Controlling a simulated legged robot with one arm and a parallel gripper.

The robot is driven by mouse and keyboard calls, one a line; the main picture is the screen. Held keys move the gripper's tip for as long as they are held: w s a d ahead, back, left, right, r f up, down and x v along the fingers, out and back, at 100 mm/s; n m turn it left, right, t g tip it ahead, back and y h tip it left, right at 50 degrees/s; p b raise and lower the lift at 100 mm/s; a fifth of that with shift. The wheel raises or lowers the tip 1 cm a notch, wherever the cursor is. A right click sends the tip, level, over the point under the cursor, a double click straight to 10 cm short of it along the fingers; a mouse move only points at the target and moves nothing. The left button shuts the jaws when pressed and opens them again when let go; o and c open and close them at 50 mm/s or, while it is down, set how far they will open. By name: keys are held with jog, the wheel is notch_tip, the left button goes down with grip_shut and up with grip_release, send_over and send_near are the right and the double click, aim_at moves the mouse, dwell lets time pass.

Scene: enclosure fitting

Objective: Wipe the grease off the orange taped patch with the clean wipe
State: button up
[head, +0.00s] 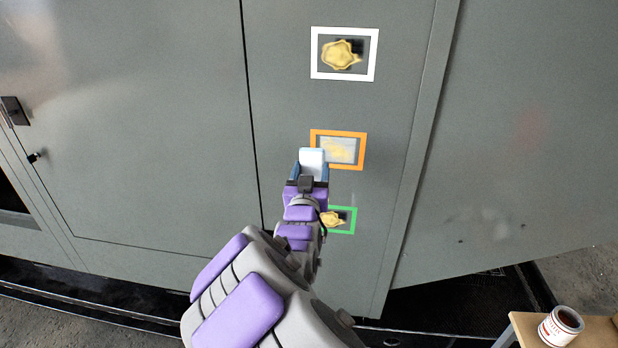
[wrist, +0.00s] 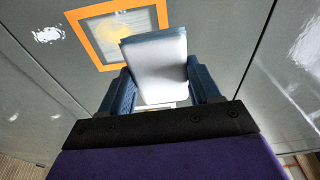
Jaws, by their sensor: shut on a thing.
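The orange taped patch (head: 364,151) is a square frame on the grey cabinet door, with a pale, smeared yellowish film inside it. It also shows in the wrist view (wrist: 83,39), up and left of my gripper. My gripper (head: 312,170) is at the patch's lower left corner in the head view. It is shut on a white wipe (wrist: 158,70) with a blue-grey edge, held between the two blue fingers. The wipe (head: 312,158) covers part of the frame's lower left. Whether the wipe touches the door is unclear.
A white taped frame (head: 374,55) above holds a thick yellow grease blob (head: 341,55). A green taped frame (head: 353,221) below holds another (head: 331,218), partly behind my arm. A tin (head: 560,326) stands on a wooden surface (head: 523,327) at lower right.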

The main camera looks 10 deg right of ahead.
aim_at(354, 150)
jog(key=w+d, duration=0.1)
jog(key=w+d+p, duration=0.1)
jog(key=w, duration=0.1)
jog(key=shift+w+a+p, duration=0.1)
jog(key=shift+w+p, duration=0.65)
jog(key=shift+w, duration=0.55)
jog(key=shift+d+f, duration=0.1)
jog(key=shift+d, duration=0.25)
jog(key=shift+a, duration=0.15)
jog(key=shift+p+x, duration=0.55)
jog(key=shift+x, duration=0.6)
jog(key=shift+s+d+f+b, duration=0.1)
jog(key=shift+s+d, duration=0.1)
jog(key=shift+d, duration=0.35)
jog(key=shift+s+d+b, duration=0.1)
jog(key=shift+s+d, duration=0.1)
jog(key=shift+d, duration=0.35)
jog(key=shift+s+d+f+b, duration=0.1)
jog(key=shift+s+d, duration=0.15)
jog(key=shift+d, duration=0.3)
jog(key=shift+s+d, duration=0.3)
jog(key=shift+d, duration=0.75)
jog(key=shift+s+d, duration=0.3)
jog(key=shift+d, duration=0.8)
jog(key=shift+s+d, duration=0.3)
jog(key=shift+d, duration=0.75)
jog(key=shift+a, duration=0.15)
